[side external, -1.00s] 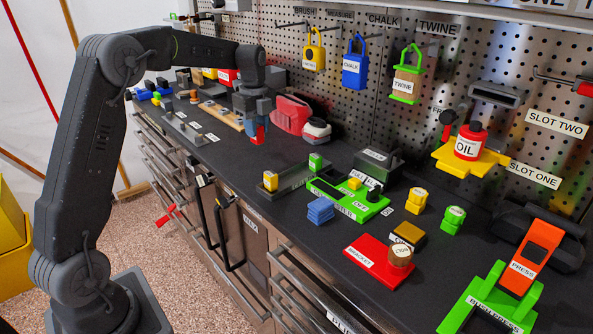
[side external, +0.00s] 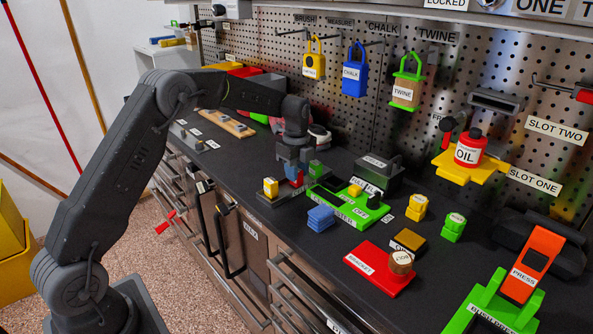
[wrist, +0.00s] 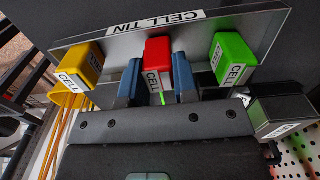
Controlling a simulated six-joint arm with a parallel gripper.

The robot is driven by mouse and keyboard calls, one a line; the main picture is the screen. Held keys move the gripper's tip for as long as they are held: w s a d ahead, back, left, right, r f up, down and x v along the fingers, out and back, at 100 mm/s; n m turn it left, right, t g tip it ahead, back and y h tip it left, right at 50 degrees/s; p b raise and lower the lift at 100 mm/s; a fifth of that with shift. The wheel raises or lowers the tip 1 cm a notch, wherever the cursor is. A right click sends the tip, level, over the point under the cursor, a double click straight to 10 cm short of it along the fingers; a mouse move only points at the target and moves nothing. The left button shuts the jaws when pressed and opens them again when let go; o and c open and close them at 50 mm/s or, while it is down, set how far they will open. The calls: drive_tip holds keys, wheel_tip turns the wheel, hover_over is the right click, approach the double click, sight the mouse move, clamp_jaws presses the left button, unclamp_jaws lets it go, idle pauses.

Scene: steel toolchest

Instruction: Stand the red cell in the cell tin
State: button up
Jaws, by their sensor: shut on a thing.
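The red cell (wrist: 158,57) is a small block held between the blue fingertips of my gripper (wrist: 157,82) in the wrist view. The grey cell tin (wrist: 119,48), labelled CELL TIN, lies around and below it. A yellow cell (wrist: 80,66) stands at the left end of the tin and a green cell (wrist: 232,58) at the right, with the red cell between them. In the side view my gripper (side external: 293,173) points down over the tin (side external: 281,201), between the yellow cell (side external: 270,187) and the green cell (side external: 315,168). Whether the red cell's lower end touches the tin is hidden.
A green tester (side external: 356,209) lies right of the tin, with a dark grey box (side external: 377,172) behind it. A blue block (side external: 321,217) sits in front. A red bracket plate (side external: 372,265) is further right. Bare bench top lies left of the tin.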

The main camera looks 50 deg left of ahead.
drive_tip(key=shift+f, duration=0.15)
drive_tip(key=o, duration=0.9)
drive_tip(key=shift+o, duration=0.2)
wheel_tip(320, 180, up, 12)
drive_tip(key=s+d+r+n+t, duration=0.1)
drive_tip(key=s+d+r+n, duration=0.2)
drive_tip(key=s+d+r, duration=0.15)
drive_tip(key=s+d+r+n+t, duration=0.1)
drive_tip(key=s+d+r+n, duration=0.15)
drive_tip(key=s, duration=0.25)
drive_tip(key=s+d+r+n+t, duration=0.1)
drive_tip(key=s+d+r+n, duration=0.15)
drive_tip(key=s, duration=0.35)
drive_tip(key=s+d+f+n+t, duration=0.1)
drive_tip(key=s+d+f+n, duration=0.1)
drive_tip(key=s, duration=0.7)
drive_tip(key=s+d+f+n+t, duration=0.1)
drive_tip(key=s+d+f+n, duration=0.1)
drive_tip(key=s+f+n, duration=0.3)
drive_tip(key=s+n, duration=0.2)
drive_tip(key=s, duration=0.1)
drive_tip(key=shift+s+d+n+t, duration=0.15)
drive_tip(key=shift+s+n+t, duration=0.15)
drive_tip(key=shift+s, duration=0.05)
